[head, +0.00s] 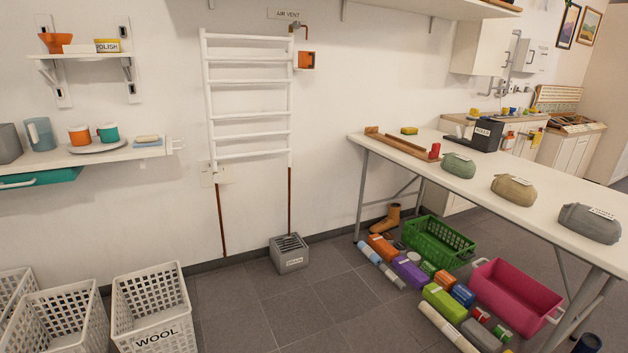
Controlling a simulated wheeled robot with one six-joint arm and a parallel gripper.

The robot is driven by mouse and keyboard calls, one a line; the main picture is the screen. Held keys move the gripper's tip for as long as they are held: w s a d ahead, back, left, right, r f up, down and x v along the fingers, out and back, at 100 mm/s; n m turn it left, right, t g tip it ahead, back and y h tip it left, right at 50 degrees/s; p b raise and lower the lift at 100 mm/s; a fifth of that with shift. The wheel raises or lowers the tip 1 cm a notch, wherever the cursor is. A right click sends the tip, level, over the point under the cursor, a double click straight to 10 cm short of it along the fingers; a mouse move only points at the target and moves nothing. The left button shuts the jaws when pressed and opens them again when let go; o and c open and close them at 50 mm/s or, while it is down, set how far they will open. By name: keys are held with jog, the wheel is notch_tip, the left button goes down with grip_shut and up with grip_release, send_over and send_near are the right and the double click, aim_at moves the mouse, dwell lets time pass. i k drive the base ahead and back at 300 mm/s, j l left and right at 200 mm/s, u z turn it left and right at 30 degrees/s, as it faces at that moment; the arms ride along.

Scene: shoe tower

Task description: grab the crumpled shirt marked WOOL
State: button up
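Three crumpled cloth bundles lie spaced along the long white table at the right. One is green (458,165), one is tan (514,188) and one is grey (589,223), nearest to me. Each bears a small pale label, too small to read surely, so I cannot tell which is marked WOOL. A white laundry basket (150,285) at the lower left bears the word WOOL. My gripper is not in view.
The white table (400,150) also holds a wooden tray and a dark box. Below it are a green crate (438,240), a pink crate (516,296), a boot and several coloured packages. A grey drain box (289,254) stands by the wall. The middle floor is clear.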

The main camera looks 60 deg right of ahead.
aim_at(461, 166)
jog(key=z, duration=1.2)
jog(key=i+l+z, duration=0.1)
jog(key=z, duration=0.35)
jog(key=i+z, duration=0.25)
jog(key=z, duration=0.15)
jog(key=i+z, duration=0.2)
jog(key=z, duration=0.25)
jog(key=i+z, duration=0.15)
jog(key=z, duration=0.3)
jog(key=i+j+z, duration=0.25)
jog(key=i+j, duration=0.35)
jog(key=i+j+z, duration=0.3)
jog(key=i+j, duration=0.35)
jog(key=j, duration=0.1)
